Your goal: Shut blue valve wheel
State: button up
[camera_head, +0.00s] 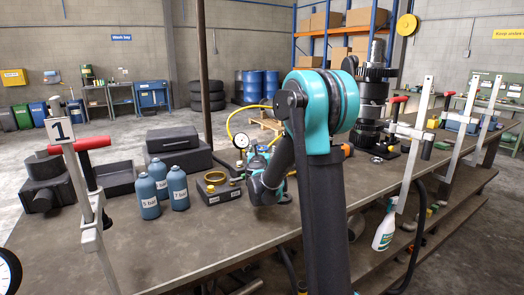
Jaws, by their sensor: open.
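My gripper (246,168) shows small and partly hidden beyond my teal wrist, over the workbench. It is open, and I see nothing between its fingers. A round white pressure gauge (241,142) stands just behind it, with a yellow hose (236,118) arching up and to the right.
On the workbench (190,240), several blue bottles (178,187) stand left of my gripper. A gear stack (373,95) stands right of my arm.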

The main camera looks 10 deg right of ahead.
jog(key=v, duration=1.1)
jog(key=shift+s, duration=0.2)
